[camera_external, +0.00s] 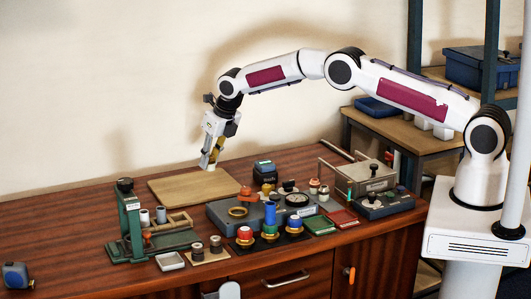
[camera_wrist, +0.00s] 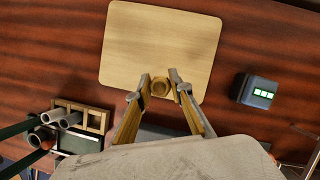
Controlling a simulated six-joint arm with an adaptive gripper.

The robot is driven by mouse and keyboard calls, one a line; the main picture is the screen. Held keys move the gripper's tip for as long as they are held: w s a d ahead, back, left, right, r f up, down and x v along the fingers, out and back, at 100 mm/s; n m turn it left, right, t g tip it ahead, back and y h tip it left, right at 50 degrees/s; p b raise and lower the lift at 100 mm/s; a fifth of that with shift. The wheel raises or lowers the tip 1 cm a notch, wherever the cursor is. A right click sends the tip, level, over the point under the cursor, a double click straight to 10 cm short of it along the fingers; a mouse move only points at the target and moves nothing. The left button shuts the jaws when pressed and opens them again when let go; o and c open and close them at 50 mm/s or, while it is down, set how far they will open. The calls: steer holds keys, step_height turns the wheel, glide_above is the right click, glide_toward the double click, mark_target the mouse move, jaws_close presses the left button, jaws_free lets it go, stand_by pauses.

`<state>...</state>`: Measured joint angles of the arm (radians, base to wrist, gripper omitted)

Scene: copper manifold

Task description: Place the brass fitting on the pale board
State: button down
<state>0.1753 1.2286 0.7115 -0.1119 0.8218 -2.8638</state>
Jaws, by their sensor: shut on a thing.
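The pale board (camera_external: 170,190) lies flat on the dark red-brown table; in the wrist view its bare wood face (camera_wrist: 160,38) fills the upper middle. My gripper (camera_external: 207,167) points down over the far right part of the board. In the external view the fitting is too small to tell from the fingertips. I cannot tell whether it touches the board.
A small dark device with a green display (camera_wrist: 258,91) is on the right. A grey fixture (camera_external: 228,221) with several coloured parts sits in front. The board's left part is clear.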

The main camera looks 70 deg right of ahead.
mark_target(212, 163)
steer(key=shift+f, duration=1.6)
steer(key=shift+f, duration=1.85)
steer(key=shift+f, duration=0.15)
steer(key=c, duration=1.8)
jaws_free()
steer(key=shift+r, duration=0.2)
steer(key=shift+s+a+r, duration=0.1)
steer(key=shift+s+r, duration=0.05)
steer(key=shift+r, duration=0.4)
steer(key=shift+v, duration=5.35)
